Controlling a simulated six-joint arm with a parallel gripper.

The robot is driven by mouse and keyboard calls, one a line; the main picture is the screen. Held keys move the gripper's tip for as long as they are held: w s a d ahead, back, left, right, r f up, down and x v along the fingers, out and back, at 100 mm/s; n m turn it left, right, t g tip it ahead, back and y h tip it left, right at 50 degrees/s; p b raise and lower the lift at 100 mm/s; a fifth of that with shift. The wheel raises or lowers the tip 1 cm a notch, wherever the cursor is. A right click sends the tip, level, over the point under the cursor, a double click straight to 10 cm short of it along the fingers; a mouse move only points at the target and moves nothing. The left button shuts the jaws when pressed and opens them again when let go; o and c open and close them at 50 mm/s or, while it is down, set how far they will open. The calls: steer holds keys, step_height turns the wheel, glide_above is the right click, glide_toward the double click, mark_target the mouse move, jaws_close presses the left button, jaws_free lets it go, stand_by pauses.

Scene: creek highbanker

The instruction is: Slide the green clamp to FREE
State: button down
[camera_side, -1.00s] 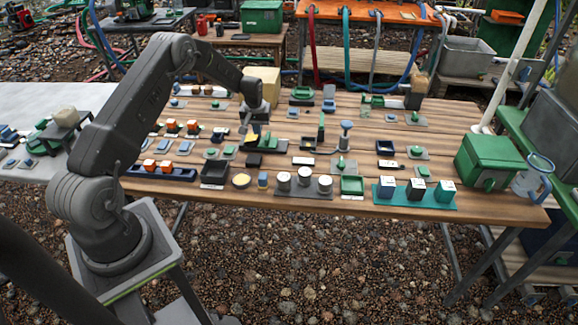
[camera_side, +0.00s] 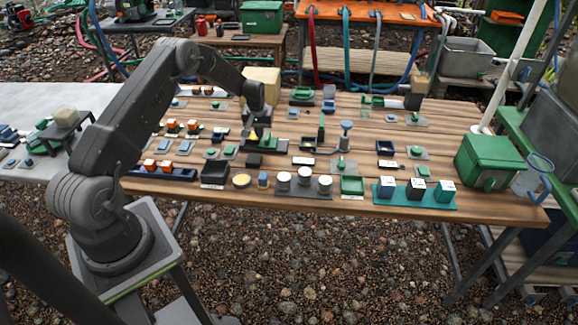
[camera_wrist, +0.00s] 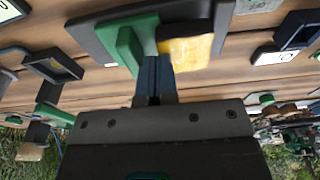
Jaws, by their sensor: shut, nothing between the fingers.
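In the wrist view a green block with a raised green tab (camera_wrist: 130,47), which looks like the green clamp, sits on a dark grey plate (camera_wrist: 90,38). A yellow pad (camera_wrist: 190,50) lies right beside it on the same plate. My gripper (camera_wrist: 155,68) is shut and empty, its fingertips close to the green tab and the yellow pad's edge. I cannot tell whether they touch. In the side view my gripper (camera_side: 251,134) is low over the table, and the green clamp (camera_side: 267,139) shows just to its right, partly hidden. No FREE mark is readable.
Small fixtures crowd the wooden table (camera_side: 410,205). A black block (camera_side: 254,160) lies just in front of my gripper, and a tan box (camera_side: 262,84) stands behind. An upright green piece (camera_side: 321,127) stands to the right. Bare planks show between the fixtures.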

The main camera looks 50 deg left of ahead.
mark_target(267, 136)
steer(key=shift+w+d+f, duration=0.75)
steer(key=shift+d+f, duration=0.1)
steer(key=shift+d, duration=0.2)
steer(key=shift+s+a+r, duration=0.1)
steer(key=shift+s+a, duration=0.25)
steer(key=shift+w+d+r, duration=0.1)
steer(key=shift+w+r, duration=0.05)
steer(key=shift+r, duration=1.7)
steer(key=shift+w+r, duration=0.1)
steer(key=shift+r, duration=1.7)
